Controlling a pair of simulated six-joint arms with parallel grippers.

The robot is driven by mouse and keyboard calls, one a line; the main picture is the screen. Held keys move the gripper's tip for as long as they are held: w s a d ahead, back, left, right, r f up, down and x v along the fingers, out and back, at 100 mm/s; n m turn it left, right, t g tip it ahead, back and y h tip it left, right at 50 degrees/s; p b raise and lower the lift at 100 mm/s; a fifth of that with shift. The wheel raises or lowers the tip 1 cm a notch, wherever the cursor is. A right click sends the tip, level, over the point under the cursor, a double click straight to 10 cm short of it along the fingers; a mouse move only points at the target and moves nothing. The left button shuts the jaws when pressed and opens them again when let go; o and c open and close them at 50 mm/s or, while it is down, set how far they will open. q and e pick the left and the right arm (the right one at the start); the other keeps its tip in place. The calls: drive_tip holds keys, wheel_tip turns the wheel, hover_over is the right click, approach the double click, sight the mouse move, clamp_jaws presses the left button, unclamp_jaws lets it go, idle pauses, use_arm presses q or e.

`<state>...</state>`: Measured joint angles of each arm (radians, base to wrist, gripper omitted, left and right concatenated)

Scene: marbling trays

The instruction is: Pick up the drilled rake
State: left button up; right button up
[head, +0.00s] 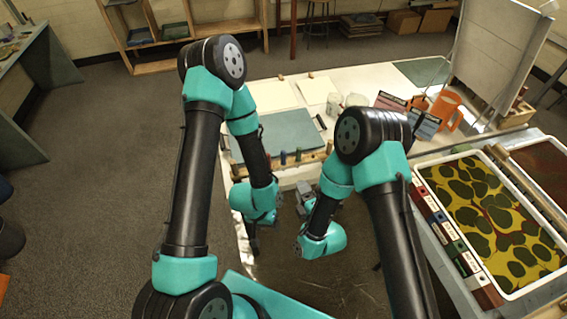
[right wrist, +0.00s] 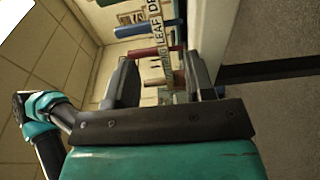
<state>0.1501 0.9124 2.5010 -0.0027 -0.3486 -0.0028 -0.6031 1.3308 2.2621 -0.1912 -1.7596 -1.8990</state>
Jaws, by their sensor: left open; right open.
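I cannot make out the drilled rake for certain in either view. My left gripper (head: 253,240) points down beside the front left corner of the white table and is open, with nothing seen in it. My right gripper (head: 304,190) is open just in front of the table's front edge. In the right wrist view the right gripper (right wrist: 162,68) has its jaws spread apart. Between and beyond them show a labelled strip (right wrist: 157,36) reading LEAF, a blue bottle-like piece (right wrist: 133,31) and a red one (right wrist: 140,53); none is seen gripped.
A wooden rack (head: 312,157) with small coloured bottles runs along the front of the white table (head: 375,78). A grey-blue board (head: 285,133) lies behind it. A yellow-green marbled tray (head: 422,174) is on the right bench.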

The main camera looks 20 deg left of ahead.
sight(288, 167)
drive_tip(key=x, duration=0.4)
drive_tip(key=shift+a, duration=0.1)
drive_tip(key=shift+r+x, duration=0.15)
drive_tip(key=shift+x, duration=1.1)
drive_tip(key=shift+r+x, duration=0.1)
drive_tip(key=shift+x, duration=1.2)
drive_tip(key=shift+s, duration=0.1)
drive_tip(key=shift+c, duration=0.2)
clamp_jaws()
